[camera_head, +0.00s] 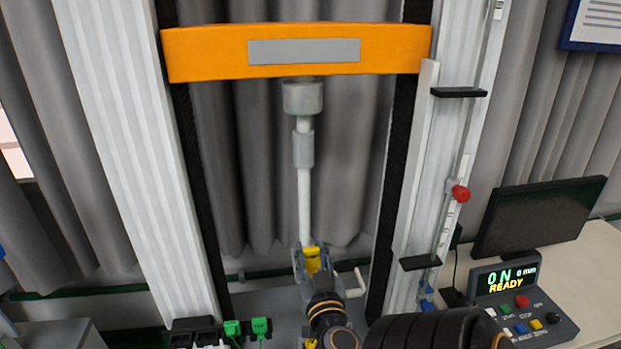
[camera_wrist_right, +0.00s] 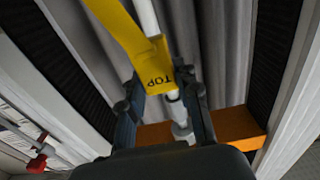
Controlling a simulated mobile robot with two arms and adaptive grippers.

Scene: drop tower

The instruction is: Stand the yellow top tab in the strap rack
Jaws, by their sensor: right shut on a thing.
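The yellow top tab (camera_wrist_right: 125,40) is a flat yellow strip marked "TOP" in the right wrist view. Its marked end lies between the fingers of my right gripper (camera_wrist_right: 163,95), which is shut on it. In the head view the right gripper (camera_head: 308,254) is at lower centre, in front of the lower end of the white rod, with a bit of the yellow tab (camera_head: 313,262) showing. I cannot tell whether the tab touches the rod. My left gripper is not in view. I cannot make out the strap rack in either view.
An orange crosshead (camera_head: 205,52) spans the tower and carries the white rod (camera_head: 304,195). A crank handle (camera_head: 353,286) is just right of the gripper. Green plugs (camera_head: 260,326) are lower left. A control box (camera_head: 520,300) reading "READY" and a dark monitor (camera_head: 537,215) stand on the right.

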